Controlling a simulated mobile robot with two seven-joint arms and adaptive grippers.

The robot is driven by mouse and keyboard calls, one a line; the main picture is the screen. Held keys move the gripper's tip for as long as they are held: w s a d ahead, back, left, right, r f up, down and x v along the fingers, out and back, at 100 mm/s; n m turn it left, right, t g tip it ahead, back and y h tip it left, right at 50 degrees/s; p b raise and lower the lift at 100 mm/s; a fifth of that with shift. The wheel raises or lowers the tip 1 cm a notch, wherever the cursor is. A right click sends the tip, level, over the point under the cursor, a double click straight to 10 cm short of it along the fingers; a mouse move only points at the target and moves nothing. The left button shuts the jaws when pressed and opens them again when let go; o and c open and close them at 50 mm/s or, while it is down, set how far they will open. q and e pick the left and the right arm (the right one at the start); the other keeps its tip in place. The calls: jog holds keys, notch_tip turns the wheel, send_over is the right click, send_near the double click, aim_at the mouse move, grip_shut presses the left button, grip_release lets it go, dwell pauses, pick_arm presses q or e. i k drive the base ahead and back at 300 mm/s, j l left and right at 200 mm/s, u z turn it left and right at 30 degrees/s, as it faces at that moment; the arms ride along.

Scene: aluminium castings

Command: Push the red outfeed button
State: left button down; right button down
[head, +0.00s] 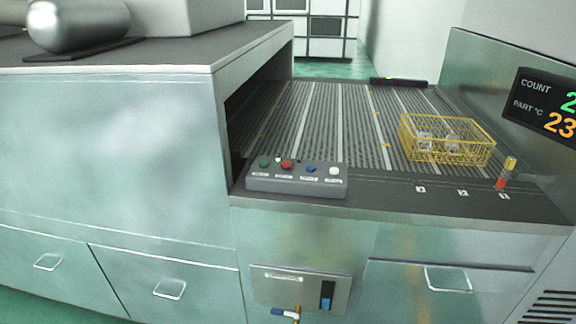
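The red button (287,165) sits on a grey control box (297,184) at the front edge of the conveyor, second from the left. A green button (264,163) is to its left. A blue button (310,169) and a white button (334,171) are to its right. The labels under the buttons are too small to read. Neither of my grippers shows in the head view.
A yellow wire basket (446,140) with metal castings stands on the ribbed conveyor (340,120). A small red-and-amber post (504,174) stands at the right front. A count display (543,105) is at the right. A grey cabinet (110,150) fills the left.

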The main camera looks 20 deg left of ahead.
aim_at(286, 164)
jog(key=i+l, duration=0.15)
jog(key=i, duration=0.3)
jog(key=i+l, duration=0.15)
jog(key=i, duration=0.25)
jog(key=u, duration=0.95)
